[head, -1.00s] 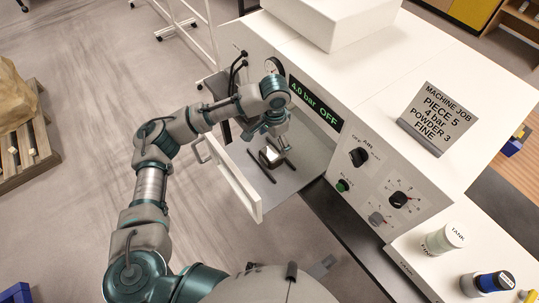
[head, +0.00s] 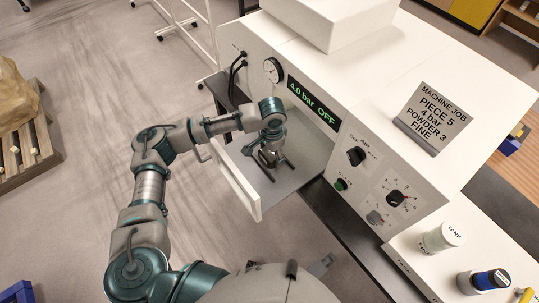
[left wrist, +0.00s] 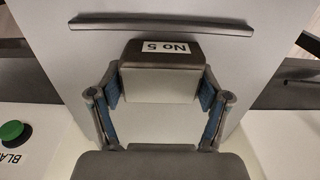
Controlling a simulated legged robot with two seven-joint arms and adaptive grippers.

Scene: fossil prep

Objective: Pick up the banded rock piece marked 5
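The rock piece marked "No 5" (left wrist: 162,52) shows in the left wrist view as a block with a dark brown top part, a pale grey face and a white label. It lies on a light grey surface. My left gripper (left wrist: 160,88) is open, with a blue-padded finger at each side of the piece. The fingertips are close to its sides; I cannot tell if they touch. In the head view my left gripper (head: 268,160) is low inside the open machine bay and hides most of the piece. My right gripper is not in view.
The bay's open door (head: 237,182) stands close beside my left arm. The machine display (head: 313,103) reads "4.0 bar OFF". A sign (head: 436,116) reads "PIECE 5, 4 bar, POWDER 3, FINE".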

